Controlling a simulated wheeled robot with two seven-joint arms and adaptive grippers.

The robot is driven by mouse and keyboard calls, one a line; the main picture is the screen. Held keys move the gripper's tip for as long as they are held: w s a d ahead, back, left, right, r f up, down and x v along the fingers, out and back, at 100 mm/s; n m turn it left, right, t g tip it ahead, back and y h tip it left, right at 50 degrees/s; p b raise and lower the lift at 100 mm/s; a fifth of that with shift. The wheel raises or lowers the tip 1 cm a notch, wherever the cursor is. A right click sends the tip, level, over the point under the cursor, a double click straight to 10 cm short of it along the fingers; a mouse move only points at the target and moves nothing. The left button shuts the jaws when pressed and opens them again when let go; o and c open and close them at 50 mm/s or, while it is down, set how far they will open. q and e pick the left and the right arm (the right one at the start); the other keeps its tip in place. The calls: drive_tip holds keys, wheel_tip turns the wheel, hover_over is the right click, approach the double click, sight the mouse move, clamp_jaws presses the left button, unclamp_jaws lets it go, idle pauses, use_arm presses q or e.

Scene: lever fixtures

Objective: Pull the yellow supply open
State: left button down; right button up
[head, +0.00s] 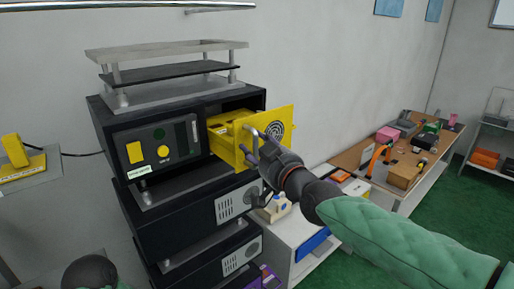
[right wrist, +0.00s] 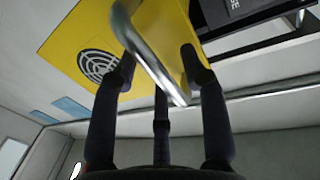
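The yellow supply drawer (head: 227,141) stands partly out of the upper black unit, its yellow front panel (head: 279,132) with a round black vent well clear of the housing. A curved metal handle (head: 257,143) is on the panel. My right gripper (head: 255,157) is at this handle. In the right wrist view the handle (right wrist: 150,55) passes between the spread fingers of the right gripper (right wrist: 158,70); a gap shows beside the bar, and whether a fingertip touches it is unclear. My left gripper is not in view; part of my left arm shows at the bottom left.
The black unit (head: 112,108) is stacked on other dark units. A white cabinet (head: 275,235) and a long bench (head: 350,157) with loose items stand to the right. A yellow device (head: 15,150) is at far left. Green floor lies open at right.

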drive_tip(key=v, duration=1.2)
idle(0.4)
drive_tip(key=w+a+f+m+g+h+b, duration=0.1)
drive_tip(key=w+f+g+b, duration=0.15)
drive_tip(key=f, duration=0.95)
drive_tip(key=w+f+m+g+h+b, duration=0.1)
drive_tip(key=w+f+b, duration=0.25)
drive_tip(key=f, duration=0.85)
wheel_tip(320, 180, down, 27)
drive_tip(key=d+m+g+h+b, duration=0.1)
drive_tip(key=g+h+b, duration=0.1)
drive_tip(key=g+b, duration=0.25)
drive_tip(key=s+d+f+m+g+b, duration=0.1)
drive_tip(key=s+f+g+b, duration=0.3)
drive_tip(key=f, duration=0.9)
drive_tip(key=s+f+m+b, duration=0.1)
drive_tip(key=s+f+b, duration=0.35)
drive_tip(key=f, duration=0.75)
drive_tip(key=s+f+m+g+b, duration=0.2)
drive_tip(key=s+f+g, duration=0.2)
drive_tip(key=s+f, duration=1.1)
drive_tip(key=shift+s+a+f+b, duration=0.2)
drive_tip(key=shift+s+b, duration=0.1)
drive_tip(key=shift+b, duration=0.05)
